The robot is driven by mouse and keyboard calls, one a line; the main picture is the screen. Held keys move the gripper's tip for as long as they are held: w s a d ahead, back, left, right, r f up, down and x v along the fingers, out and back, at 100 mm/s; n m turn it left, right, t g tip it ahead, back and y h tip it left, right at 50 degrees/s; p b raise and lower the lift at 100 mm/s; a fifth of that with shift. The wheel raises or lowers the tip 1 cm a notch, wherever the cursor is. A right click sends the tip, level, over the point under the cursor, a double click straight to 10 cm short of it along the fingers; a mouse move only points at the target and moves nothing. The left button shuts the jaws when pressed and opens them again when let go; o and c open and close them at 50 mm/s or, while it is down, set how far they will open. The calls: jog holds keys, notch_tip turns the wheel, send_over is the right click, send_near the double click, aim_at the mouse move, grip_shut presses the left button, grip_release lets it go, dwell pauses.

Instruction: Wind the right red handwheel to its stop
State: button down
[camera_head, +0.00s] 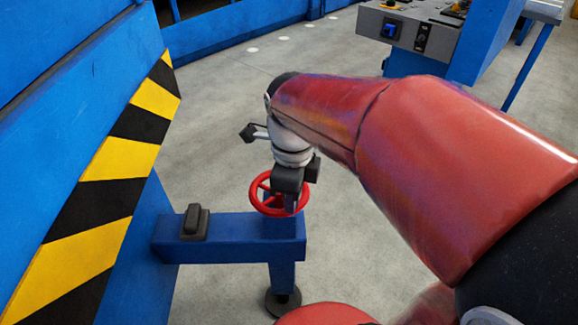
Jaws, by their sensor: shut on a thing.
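The red handwheel (258,205) is mounted at the outer end of a blue beam (225,238). It is a spoked ring, seen from above and partly hidden by my gripper. My gripper (288,198) comes down from above at the wheel, its dark jaws shut on it near its middle or right part. The exact spot of the grip on rim, spokes or hub is hidden. My red arm reaches in from the right.
A blue wall with yellow and black hazard stripes (118,150) stands on the left. A dark block (195,222) sits on the beam left of the wheel. A post with a round foot (283,300) supports the beam. A grey control console (410,25) stands at the upper right. Open floor lies behind.

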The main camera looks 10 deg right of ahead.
jog(key=a+m, duration=0.1)
jog(key=m, duration=0.1)
jog(key=shift+s+a+m, duration=0.1)
jog(key=shift+a+m, duration=0.05)
jog(key=shift+m, duration=0.15)
jog(key=shift+a+m+b, duration=0.25)
jog(key=shift+a+m, duration=0.1)
jog(key=shift+m, duration=0.35)
jog(key=shift+a+m+b, duration=0.2)
jog(key=shift+a+m, duration=0.1)
jog(key=shift+m, duration=0.4)
jog(key=shift+a, duration=0.1)
jog(key=c, duration=1.3)
grip_release()
jog(key=shift+o, duration=0.2)
notch_tip(320, 180, up, 8)
jog(key=shift+p, duration=0.4)
jog(key=shift+f, duration=0.1)
